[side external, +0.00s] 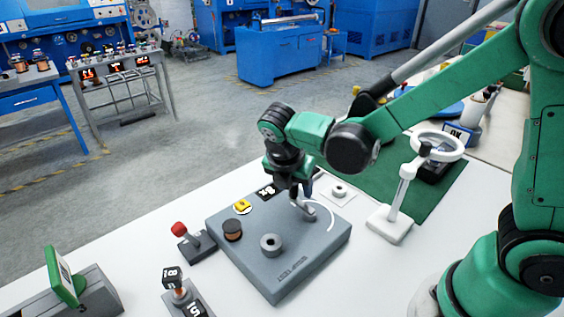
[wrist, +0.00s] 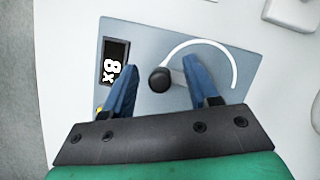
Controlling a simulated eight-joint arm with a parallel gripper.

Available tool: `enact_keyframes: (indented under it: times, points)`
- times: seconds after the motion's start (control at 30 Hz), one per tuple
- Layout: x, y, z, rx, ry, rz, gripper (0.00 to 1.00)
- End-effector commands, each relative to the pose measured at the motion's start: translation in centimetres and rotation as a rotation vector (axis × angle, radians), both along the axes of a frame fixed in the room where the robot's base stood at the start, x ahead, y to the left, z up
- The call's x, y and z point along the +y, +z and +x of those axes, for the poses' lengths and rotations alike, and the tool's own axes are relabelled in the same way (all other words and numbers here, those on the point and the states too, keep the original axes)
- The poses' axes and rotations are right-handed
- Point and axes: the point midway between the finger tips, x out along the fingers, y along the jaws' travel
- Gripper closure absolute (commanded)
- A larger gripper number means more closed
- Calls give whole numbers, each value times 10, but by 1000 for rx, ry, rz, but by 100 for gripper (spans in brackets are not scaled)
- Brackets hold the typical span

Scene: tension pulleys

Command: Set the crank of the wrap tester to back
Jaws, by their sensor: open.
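The wrap tester (side external: 290,272) is a grey box on the white table, with a white curved scale line on its top. Its crank (side external: 305,209) shows partly below my gripper (side external: 303,190) in the side view. In the wrist view the crank's round black knob (wrist: 159,79) lies between my two blue fingers, with a short grey arm running right from it toward the arc. My gripper (wrist: 161,63) is open around the knob, with a gap visible on both sides. The crank's pivot is partly hidden by the right finger.
The tester also carries a display (wrist: 113,65) reading 8x, a copper spool (side external: 232,230), a grey pulley (side external: 271,245) and a yellow part (side external: 242,206). A red-knobbed lever (side external: 190,240) stands left of it. A white magnifier stand (side external: 390,223) stands to the right.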

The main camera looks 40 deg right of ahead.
Motion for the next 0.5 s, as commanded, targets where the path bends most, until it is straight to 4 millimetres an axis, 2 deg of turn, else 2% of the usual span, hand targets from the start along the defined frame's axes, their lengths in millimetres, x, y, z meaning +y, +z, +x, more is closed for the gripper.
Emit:
enact_keyframes:
  times: [0.07,0.23,0.5]
  points:
    - [0,0,0,0,0,0,49]
    - [0,0,0,0,-1,0,98]
    - [0,0,0,0,-6,0,100]
